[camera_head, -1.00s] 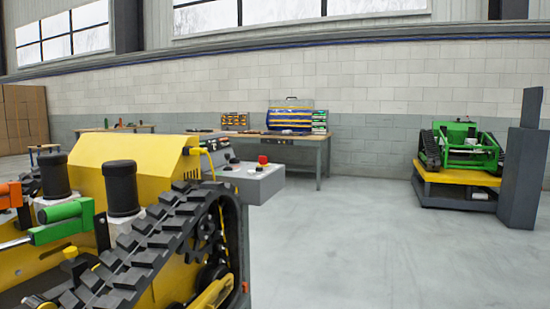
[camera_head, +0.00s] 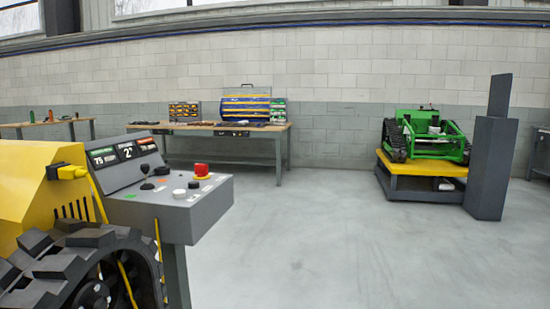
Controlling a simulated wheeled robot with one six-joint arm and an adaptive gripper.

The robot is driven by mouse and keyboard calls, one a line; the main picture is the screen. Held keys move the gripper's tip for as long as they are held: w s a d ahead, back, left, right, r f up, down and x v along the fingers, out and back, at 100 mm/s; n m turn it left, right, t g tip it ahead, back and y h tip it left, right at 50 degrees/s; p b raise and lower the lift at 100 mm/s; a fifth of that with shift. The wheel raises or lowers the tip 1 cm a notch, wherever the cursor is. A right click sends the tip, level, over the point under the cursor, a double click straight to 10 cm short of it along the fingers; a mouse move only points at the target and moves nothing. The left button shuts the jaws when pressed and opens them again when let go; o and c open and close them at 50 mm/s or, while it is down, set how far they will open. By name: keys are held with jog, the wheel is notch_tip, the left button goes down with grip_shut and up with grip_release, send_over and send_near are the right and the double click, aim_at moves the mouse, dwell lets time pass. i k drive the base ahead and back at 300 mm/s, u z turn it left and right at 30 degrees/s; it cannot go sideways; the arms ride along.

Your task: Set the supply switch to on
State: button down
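A grey control console (camera_head: 185,215) stands at the left on a leg, beside a yellow tracked carrier (camera_head: 30,190). Its sloped panel has dark displays (camera_head: 127,151). Small coloured marks lie beside the controls. I cannot tell which control is the supply switch or how it is set. My gripper is not in view.
A workbench (camera_head: 225,128) with toolboxes (camera_head: 247,106) stands against the back wall. A green tracked machine (camera_head: 432,140) sits on a yellow-topped platform (camera_head: 420,167) beside a dark post (camera_head: 488,160) at the right. The floor (camera_head: 330,240) in the middle is clear.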

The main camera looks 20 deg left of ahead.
aim_at(202, 170)
jog(key=u, duration=0.05)
jog(key=i, duration=0.95)
jog(key=u, duration=0.9)
jog(key=i, duration=0.6)
jog(key=u, duration=0.6)
